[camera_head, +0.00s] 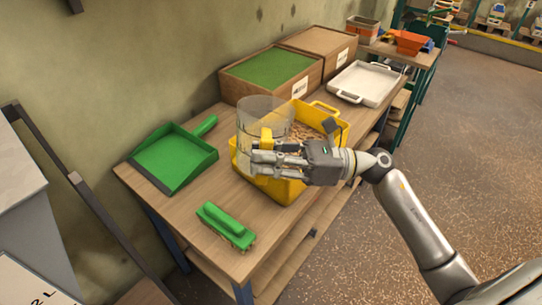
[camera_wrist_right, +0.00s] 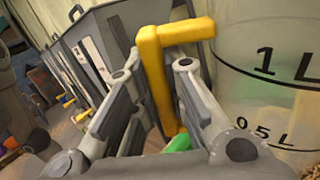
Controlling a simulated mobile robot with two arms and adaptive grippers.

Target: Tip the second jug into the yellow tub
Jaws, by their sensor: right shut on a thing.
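The clear jug (camera_head: 262,112) has a yellow handle (camera_head: 266,134) and is held over the back left part of the yellow tub (camera_head: 267,187). It looks roughly upright, and I see no contents in its visible part. My right gripper (camera_head: 258,160) is shut on the handle, in front of the jug. In the right wrist view the handle (camera_wrist_right: 152,62) passes between the fingers, beside the jug wall (camera_wrist_right: 265,98) with its 1 L and 0.5 L marks. The tub holds brown grains; my gripper hides part of it. My left gripper is out of view.
A green dustpan (camera_head: 175,158) and a green brush (camera_head: 228,225) lie on the wooden table (camera_head: 200,195), left of and in front of the tub. Behind stand a wooden box with a green top (camera_head: 270,70), another box (camera_head: 320,42) and a white tray (camera_head: 367,83).

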